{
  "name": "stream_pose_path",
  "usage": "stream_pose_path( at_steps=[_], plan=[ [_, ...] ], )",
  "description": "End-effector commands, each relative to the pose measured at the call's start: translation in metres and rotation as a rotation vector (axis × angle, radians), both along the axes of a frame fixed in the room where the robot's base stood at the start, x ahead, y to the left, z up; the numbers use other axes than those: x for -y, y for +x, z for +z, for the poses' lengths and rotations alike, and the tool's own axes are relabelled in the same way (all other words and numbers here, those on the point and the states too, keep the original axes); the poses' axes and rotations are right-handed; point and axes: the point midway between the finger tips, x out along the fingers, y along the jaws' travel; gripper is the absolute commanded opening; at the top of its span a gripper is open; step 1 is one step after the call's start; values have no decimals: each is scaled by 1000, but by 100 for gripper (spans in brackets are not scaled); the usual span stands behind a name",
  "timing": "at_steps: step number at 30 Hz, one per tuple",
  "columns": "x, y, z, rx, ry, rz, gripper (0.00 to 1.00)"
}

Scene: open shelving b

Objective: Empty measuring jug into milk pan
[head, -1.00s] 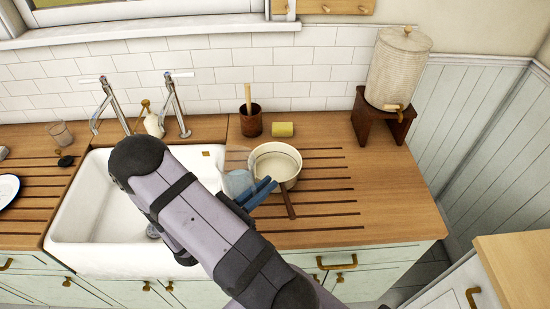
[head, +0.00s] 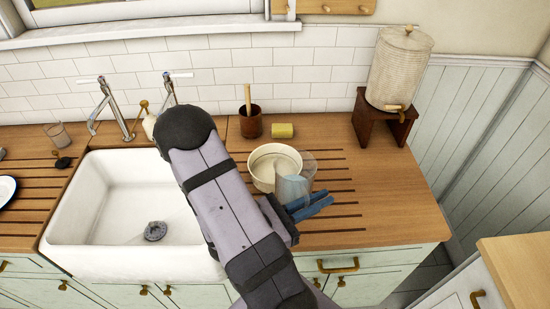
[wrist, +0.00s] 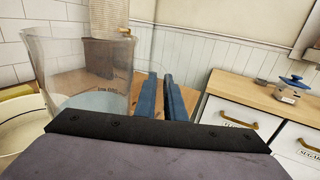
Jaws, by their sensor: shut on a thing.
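The clear measuring jug (head: 303,167) holds pale blue liquid and looks near upright. My gripper (head: 320,204) has blue fingers and is shut on the jug's handle side. In the wrist view the jug (wrist: 75,55) stands left of the fingers (wrist: 166,85), with the liquid low in it. The cream milk pan (head: 257,174) is on the wooden worktop, behind and left of the jug, which overlaps its right rim in the head view. The pan's rim also shows at the wrist view's left edge (wrist: 12,117). The pan's handle is hidden.
A white sink (head: 105,180) lies left of my arm, with taps behind. Behind the pan are a brown utensil pot (head: 251,125) and a yellow-green block (head: 283,130). A dispenser (head: 398,70) sits on a dark stand at the back right. The worktop (head: 385,200) is clear at right.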

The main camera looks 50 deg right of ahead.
Motion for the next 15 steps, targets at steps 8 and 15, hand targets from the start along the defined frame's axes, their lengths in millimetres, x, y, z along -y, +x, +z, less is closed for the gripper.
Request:
stream_pose_path(
  at_steps=[8,15],
  plan=[
    [0,2,6,-22,10,2,0],
    [2,7,19,-106,58,2,0]
  ],
)
